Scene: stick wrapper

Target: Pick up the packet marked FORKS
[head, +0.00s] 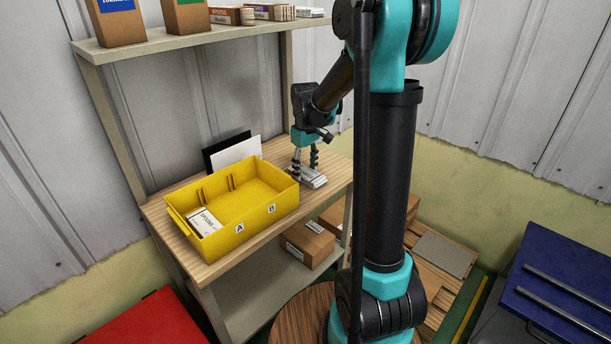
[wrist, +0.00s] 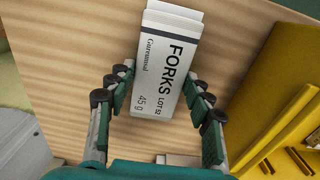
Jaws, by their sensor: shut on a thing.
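The white packet marked FORKS (wrist: 170,62) fills the upper middle of the wrist view, its print facing the camera. My gripper (wrist: 160,88) has a finger on each side of it and is shut on it. In the head view my gripper (head: 306,168) points down at the right end of the wooden table, over white packets (head: 316,181). Whether the FORKS packet is clear of the wood I cannot tell. Part of another pale packet (wrist: 180,159) shows at the bottom of the wrist view, mostly hidden by my gripper.
A yellow bin (head: 246,228) marked A and B stands left of my gripper, with a SPOONS packet (head: 205,222) in compartment A. White and black panels (head: 236,151) stand behind it. A shelf (head: 190,42) above holds boxes and packets. Cardboard boxes (head: 307,243) sit below.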

